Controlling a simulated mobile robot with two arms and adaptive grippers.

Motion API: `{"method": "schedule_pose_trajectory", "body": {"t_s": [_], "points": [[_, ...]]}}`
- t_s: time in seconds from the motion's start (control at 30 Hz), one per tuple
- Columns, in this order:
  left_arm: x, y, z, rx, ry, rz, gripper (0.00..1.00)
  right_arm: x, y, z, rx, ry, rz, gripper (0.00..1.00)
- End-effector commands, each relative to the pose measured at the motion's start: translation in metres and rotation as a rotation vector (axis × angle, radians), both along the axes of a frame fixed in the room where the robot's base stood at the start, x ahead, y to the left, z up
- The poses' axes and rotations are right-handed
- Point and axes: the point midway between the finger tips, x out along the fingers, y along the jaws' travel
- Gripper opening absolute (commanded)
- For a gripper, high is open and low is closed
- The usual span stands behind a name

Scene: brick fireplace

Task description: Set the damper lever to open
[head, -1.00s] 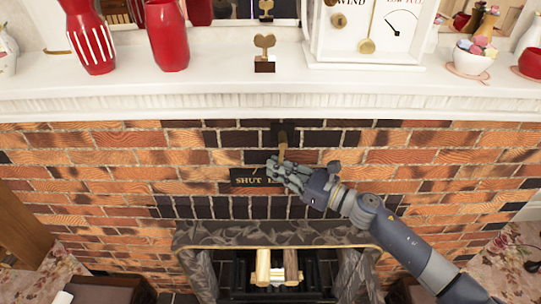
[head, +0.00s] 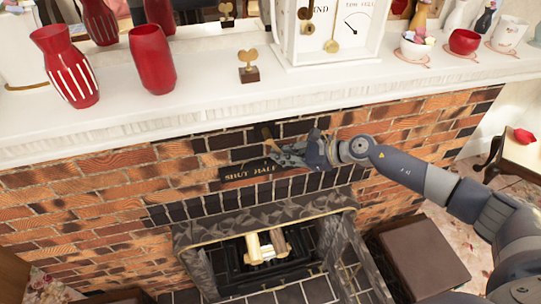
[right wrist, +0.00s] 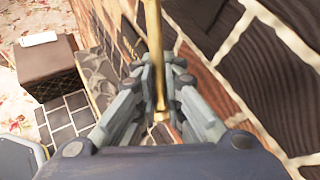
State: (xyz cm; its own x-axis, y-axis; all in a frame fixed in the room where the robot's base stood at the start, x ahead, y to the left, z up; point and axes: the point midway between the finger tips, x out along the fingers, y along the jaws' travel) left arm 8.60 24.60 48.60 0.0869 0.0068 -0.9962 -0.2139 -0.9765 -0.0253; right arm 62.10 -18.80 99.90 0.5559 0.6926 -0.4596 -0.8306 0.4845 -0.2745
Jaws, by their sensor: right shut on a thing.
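The damper lever (head: 268,134) is a thin brass bar on the dark bricks above the firebox. In the head view it slants down and right from its upper end into my right gripper (head: 279,157). A dark label plate (head: 235,174) below it reads SHUT and HALF; its right part is hidden behind the gripper. In the right wrist view the brass lever (right wrist: 154,38) runs down between the fingers of the right gripper (right wrist: 156,85), which are shut on it. My left gripper is not in view.
The white mantel (head: 190,105) juts out above, holding red vases (head: 153,58), a small heart-topped ornament (head: 248,66), a clock (head: 330,35) and cups. Below is the open firebox with logs (head: 265,245). A brown stool (head: 422,262) stands at the lower right.

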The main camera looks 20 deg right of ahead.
Motion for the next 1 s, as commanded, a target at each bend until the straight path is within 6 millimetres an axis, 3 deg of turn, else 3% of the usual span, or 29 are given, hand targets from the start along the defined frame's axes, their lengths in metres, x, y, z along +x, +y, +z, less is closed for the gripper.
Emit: {"method": "schedule_pose_trajectory", "body": {"t_s": [0.2,0.43,0.47,0.53,1.0], "points": [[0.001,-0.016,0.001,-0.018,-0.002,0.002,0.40,-0.001,-0.002,-0.001,-0.009,0.004,0.004,0.00],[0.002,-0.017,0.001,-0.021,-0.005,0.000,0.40,-0.001,-0.002,-0.001,-0.008,0.003,0.003,0.00],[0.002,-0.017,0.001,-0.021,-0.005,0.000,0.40,-0.001,-0.002,-0.001,-0.008,0.003,0.003,0.14],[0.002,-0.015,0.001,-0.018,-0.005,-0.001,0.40,-0.001,-0.002,0.000,-0.008,0.003,0.003,0.29],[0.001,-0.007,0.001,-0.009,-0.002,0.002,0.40,-0.006,-0.011,0.005,-0.008,0.001,0.000,0.29]]}}
